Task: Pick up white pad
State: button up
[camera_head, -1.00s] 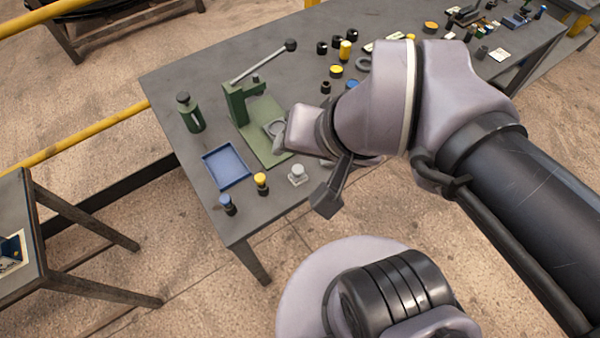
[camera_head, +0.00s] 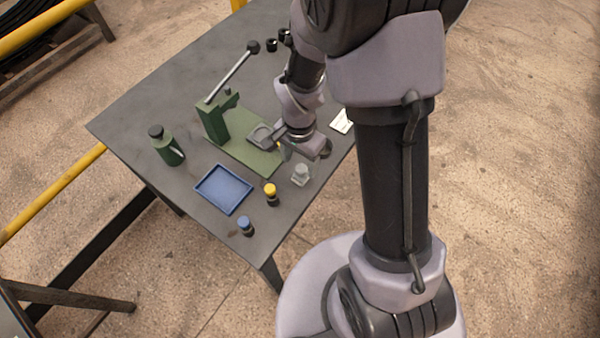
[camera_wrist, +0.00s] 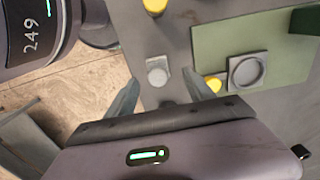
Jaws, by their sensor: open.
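The white pad (camera_head: 300,174), a small pale knob-like piece on a light base, stands on the grey table near its front right edge. It also shows in the wrist view (camera_wrist: 157,72), between the lines of my two fingers and beyond their tips. My gripper (camera_wrist: 160,80) is open and empty above the table, pointing down towards the pad. In the head view my wrist is just behind the pad, and the fingers are mostly hidden there.
A yellow-topped piece (camera_head: 270,194), a blue-topped piece (camera_head: 245,225) and a blue tray (camera_head: 223,190) are left of the pad. The green press (camera_head: 214,122) stands behind. A yellow disc (camera_wrist: 213,84) lies close to my right finger.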

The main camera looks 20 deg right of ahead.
aim_at(301, 168)
notch_tip(301, 168, down, 6)
jog(key=b, duration=0.3)
jog(key=shift+s+d, duration=0.15)
jog(key=shift+r, duration=0.2)
jog(key=shift+c, duration=0.2)
grip_shut()
